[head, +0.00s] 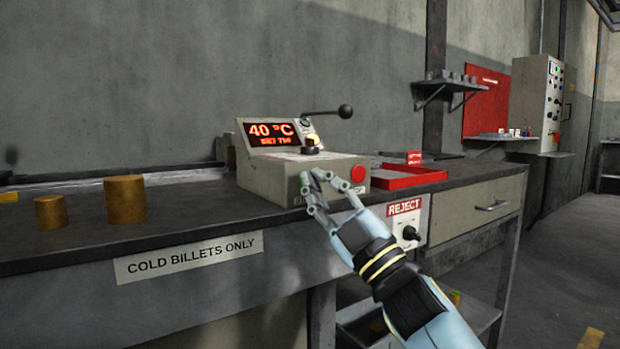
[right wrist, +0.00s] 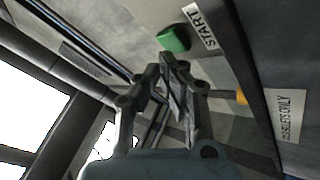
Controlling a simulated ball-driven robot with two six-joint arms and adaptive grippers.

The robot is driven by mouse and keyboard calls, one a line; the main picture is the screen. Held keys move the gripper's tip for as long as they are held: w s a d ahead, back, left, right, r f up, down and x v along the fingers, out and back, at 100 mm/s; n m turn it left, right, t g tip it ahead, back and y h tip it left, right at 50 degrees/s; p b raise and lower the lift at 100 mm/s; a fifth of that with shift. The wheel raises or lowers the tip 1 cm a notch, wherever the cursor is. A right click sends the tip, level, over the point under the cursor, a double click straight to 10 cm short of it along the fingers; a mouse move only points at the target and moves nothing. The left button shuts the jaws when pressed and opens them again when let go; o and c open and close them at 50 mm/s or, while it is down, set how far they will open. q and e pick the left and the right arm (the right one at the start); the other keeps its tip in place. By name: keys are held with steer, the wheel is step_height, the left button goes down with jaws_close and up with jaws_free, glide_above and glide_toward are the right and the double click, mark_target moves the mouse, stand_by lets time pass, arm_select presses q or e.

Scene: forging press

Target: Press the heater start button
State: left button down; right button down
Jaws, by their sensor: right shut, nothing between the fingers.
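The heater control box (head: 265,175) stands on the bench in the head view, with a lit display (head: 271,132) reading 40 °C. My right gripper (head: 312,178) is shut and empty in front of the box's front face. In the right wrist view, the green start button (right wrist: 173,39) with its START label (right wrist: 201,27) shows just beyond the shut fingertips (right wrist: 174,62). My left gripper is not in view.
A red button (head: 358,173) is right of my fingers on the same box, and a black-knobbed lever (head: 345,111) rises above it. A red tray (head: 412,178) lies to the right. Two brassy billets, one short (head: 50,212) and one taller (head: 125,197), stand at left.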

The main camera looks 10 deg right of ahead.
steer(key=shift+s, duration=0.2)
steer(key=shift+d, duration=0.1)
steer(key=s, duration=0.1)
steer(key=s+d+p, duration=0.1)
steer(key=s, duration=0.2)
steer(key=shift+s+d, duration=0.3)
steer(key=shift+s, duration=0.05)
stand_by(0.5)
